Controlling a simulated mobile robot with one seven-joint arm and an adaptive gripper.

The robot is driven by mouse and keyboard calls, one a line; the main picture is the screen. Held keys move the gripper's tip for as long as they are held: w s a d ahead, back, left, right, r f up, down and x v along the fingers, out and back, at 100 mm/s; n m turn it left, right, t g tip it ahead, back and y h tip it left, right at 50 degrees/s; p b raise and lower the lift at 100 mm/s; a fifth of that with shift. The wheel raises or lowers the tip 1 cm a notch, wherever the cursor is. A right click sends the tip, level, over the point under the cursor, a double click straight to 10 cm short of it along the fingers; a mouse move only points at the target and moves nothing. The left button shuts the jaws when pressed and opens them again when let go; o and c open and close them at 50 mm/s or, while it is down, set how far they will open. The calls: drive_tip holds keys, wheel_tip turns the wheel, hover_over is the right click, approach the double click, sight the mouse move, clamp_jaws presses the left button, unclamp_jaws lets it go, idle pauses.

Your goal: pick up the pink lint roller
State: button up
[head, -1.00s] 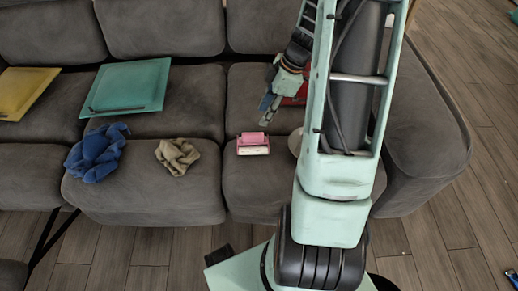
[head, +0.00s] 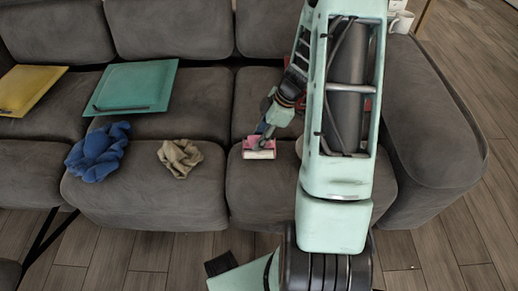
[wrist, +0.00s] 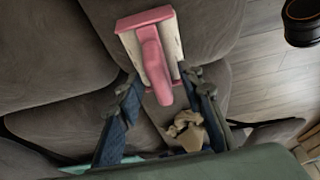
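The pink lint roller (head: 258,153) lies on the grey sofa seat, with a pale roll and a pink frame and handle. In the wrist view the lint roller (wrist: 154,62) has its handle pointing down between my two fingers. My gripper (head: 264,131) is right above and behind it in the head view. In the wrist view my gripper (wrist: 163,78) is open, one finger on each side of the handle with gaps showing. The fingers partly cover the lint roller in the head view.
A tan cloth (head: 179,158) and a blue cloth (head: 97,152) lie to the left on the sofa (head: 150,205). A teal tray (head: 157,80) and a yellow tray (head: 22,95) lie further back left. White mugs (head: 401,20) stand at the far right. My arm hides part of the right seat.

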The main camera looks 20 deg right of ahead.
drive_tip(key=shift+a+f, duration=0.1)
drive_tip(key=shift+f, duration=0.25)
drive_tip(key=shift+r, duration=0.1)
clamp_jaws()
drive_tip(key=shift+r, duration=0.45)
wheel_tip(320, 180, up, 2)
drive_tip(key=shift+w+r+p, duration=0.1)
drive_tip(key=shift+r+p, duration=0.1)
drive_tip(key=shift+p, duration=0.6)
drive_tip(key=s+a+r+p, duration=0.2)
drive_tip(key=s+a+r, duration=0.5)
drive_tip(key=s, duration=0.5)
wheel_tip(320, 180, up, 3)
drive_tip(key=shift+f, duration=0.15)
drive_tip(key=shift+s, duration=0.1)
